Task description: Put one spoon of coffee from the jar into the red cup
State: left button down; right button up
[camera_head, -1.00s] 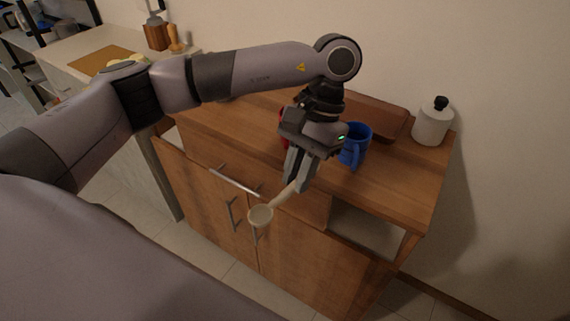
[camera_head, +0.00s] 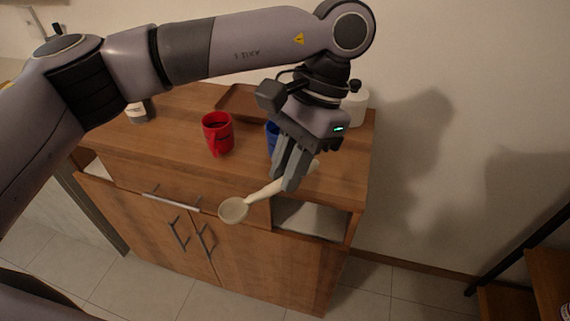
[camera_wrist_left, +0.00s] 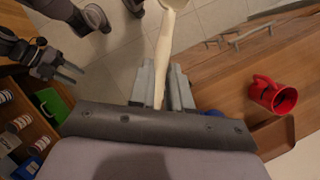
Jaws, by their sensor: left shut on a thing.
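My left gripper (camera_head: 284,182) is shut on the handle of a pale spoon (camera_head: 234,210). The spoon sticks out to the left, its bowl in front of the cabinet's front edge; no dark coffee shows in it. The left wrist view shows the handle (camera_wrist_left: 163,55) between the fingers. The red cup (camera_head: 217,133) stands upright on the cabinet top, behind and left of the gripper, apart from it; it also shows in the left wrist view (camera_wrist_left: 273,97). A small jar (camera_head: 141,112) with a dark label stands at the far left, partly behind my arm. My right gripper (camera_wrist_left: 67,73) looks open and empty.
A blue mug (camera_head: 271,136) is partly hidden behind the left gripper. A brown tray (camera_head: 236,101) lies at the back, and a white canister (camera_head: 356,106) stands at the back right. A shelf with several small bottles (camera_wrist_left: 15,125) shows in the left wrist view.

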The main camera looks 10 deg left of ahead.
pick_arm(q)
jog(key=w+d+f+m+t+y, duration=0.1)
jog(key=d+f+m, duration=0.3)
jog(key=shift+w+d+f+m+t, duration=0.25)
jog(key=shift+w+f+m+t, duration=0.05)
jog(key=shift+w, duration=0.05)
jog(key=shift+a+r, duration=0.1)
dwell(0.3)
jog(key=s+a+r+n+g+h, duration=0.1)
jog(key=a+r+n+g+h, duration=0.1)
jog(key=a+r+n, duration=0.6)
jog(key=shift+s+a+r, duration=0.35)
jog(key=shift+a+r, duration=0.05)
jog(key=shift+r, duration=0.15)
jog(key=w+d+n+h, duration=0.1)
jog(key=d+n, duration=0.1)
jog(key=d, duration=0.3)
jog(key=w+d+n+h, duration=0.1)
jog(key=w+d+n, duration=0.1)
jog(key=d, duration=0.4)
jog(key=shift+w+d+n, duration=0.15)
jog(key=shift+w+n, duration=0.1)
jog(key=shift+n, duration=0.05)
jog(key=shift+g, duration=0.3)
